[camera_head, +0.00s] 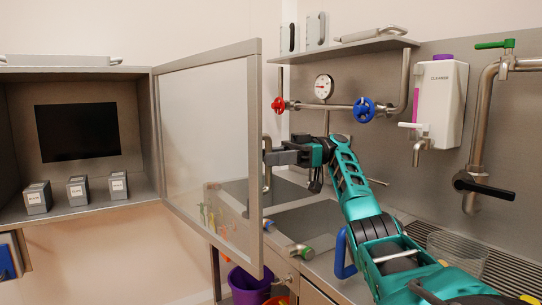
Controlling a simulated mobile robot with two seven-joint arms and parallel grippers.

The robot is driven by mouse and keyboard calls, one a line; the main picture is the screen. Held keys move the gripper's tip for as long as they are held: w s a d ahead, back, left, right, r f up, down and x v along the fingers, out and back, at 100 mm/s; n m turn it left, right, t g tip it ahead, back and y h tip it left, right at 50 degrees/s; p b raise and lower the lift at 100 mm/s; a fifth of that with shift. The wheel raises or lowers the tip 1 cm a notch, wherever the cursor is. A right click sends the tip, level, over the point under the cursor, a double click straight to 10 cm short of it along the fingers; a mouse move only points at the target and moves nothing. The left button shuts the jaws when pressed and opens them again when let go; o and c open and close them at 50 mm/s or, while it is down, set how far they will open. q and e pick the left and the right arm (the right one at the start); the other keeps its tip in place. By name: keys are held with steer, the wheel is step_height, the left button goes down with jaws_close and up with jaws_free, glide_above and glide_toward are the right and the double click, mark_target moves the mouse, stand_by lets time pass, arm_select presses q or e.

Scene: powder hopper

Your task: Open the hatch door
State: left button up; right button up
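The hatch door (205,130) is a grey-framed glass panel hinged on the right side of a wall cabinet (75,68). It stands swung open towards me. A vertical bar handle (267,178) is on the door's free edge, partly hidden by the gripper. My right gripper (271,156) is at this handle, its grey fingers reaching it from the right. I cannot tell whether the fingers are closed around the bar or just beside it. My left gripper is out of view.
Several small grey blocks (77,188) stand inside the cabinet. Behind my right arm are a red valve (278,105), a blue valve (364,110), a gauge (324,86) and a white dispenser (438,100). A purple bucket (248,287) stands below the door.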

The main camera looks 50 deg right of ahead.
arm_select(q)
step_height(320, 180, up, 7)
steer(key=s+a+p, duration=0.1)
steer(key=p, duration=0.8)
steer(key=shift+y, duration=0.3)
arm_select(e)
step_height(320, 180, up, 20)
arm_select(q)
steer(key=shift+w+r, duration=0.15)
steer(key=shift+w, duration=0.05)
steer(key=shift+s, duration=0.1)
